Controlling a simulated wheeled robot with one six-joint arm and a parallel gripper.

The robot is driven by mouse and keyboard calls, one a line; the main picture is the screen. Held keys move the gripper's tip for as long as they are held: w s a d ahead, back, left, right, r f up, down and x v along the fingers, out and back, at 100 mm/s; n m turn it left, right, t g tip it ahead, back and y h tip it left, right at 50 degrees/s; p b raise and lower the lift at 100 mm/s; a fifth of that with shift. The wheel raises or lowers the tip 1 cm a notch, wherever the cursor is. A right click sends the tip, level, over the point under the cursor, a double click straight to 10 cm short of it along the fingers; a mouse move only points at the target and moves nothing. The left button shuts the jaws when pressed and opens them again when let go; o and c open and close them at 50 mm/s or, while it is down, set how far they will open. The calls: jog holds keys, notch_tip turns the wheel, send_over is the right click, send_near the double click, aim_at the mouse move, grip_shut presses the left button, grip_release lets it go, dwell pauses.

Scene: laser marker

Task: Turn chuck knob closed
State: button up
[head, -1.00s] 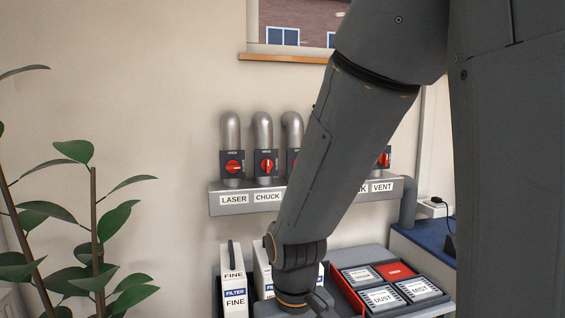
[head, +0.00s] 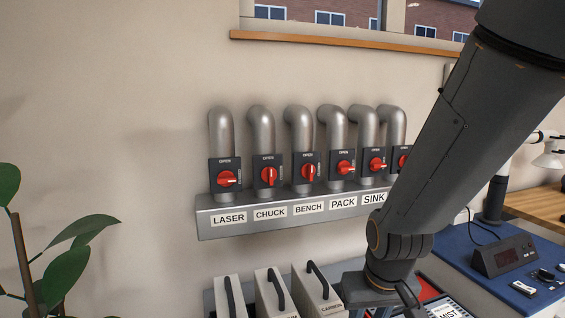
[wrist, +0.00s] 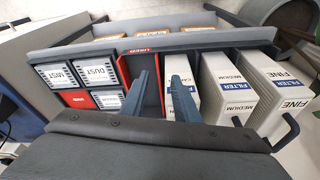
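The chuck knob (head: 268,174) is a red handle on a dark switch plate above the CHUCK label (head: 270,212). Its handle stands upright, in line with the pipe, and the plate reads OPEN at the top. My gripper (wrist: 164,80) is open and empty in the wrist view, its two blue-grey fingers apart above the cart of filters. In the head view my wrist is low at the right, well below and right of the chuck knob, and the fingers are mostly hidden or out of frame. Nothing touches the knob.
Laser (head: 228,178) and bench (head: 308,171) knobs flank the chuck knob; pack (head: 345,167) and sink (head: 377,165) follow. White filter boxes (wrist: 230,85) with handles stand below. A blue bench (head: 480,250) is at the right. The wall front by the chuck knob is clear.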

jog(key=w+a+r+t+p, duration=0.1)
jog(key=w+r, duration=0.1)
jog(key=w+r+t+p, duration=0.1)
jog(key=w+r, duration=0.1)
jog(key=w+a+r+t+p, duration=0.1)
jog(key=w+r, duration=0.1)
jog(key=shift+w+a+r+n+t, duration=0.2)
jog(key=shift+a+r+n+t, duration=0.1)
jog(key=shift+r, duration=0.05)
jog(key=w+a+r+n+t+y+p, duration=0.1)
jog(key=w+a+r+t+y, duration=0.1)
jog(key=w+a+r+t, duration=0.55)
jog(key=n+t+y+p, duration=0.1)
jog(key=t+y, duration=0.2)
jog(key=t, duration=0.1)
send_near(271, 173)
jog(key=w, duration=0.1)
jog(key=shift+g, duration=0.25)
jog(key=shift+r+p+x, duration=0.1)
jog(key=shift+p+x, duration=0.5)
jog(key=shift+x, duration=1.2)
jog(key=shift+r+p+x, duration=0.15)
jog(key=shift+p+x, duration=0.4)
jog(key=shift+x, duration=1.2)
jog(key=shift+a, duration=0.1)
grip_shut()
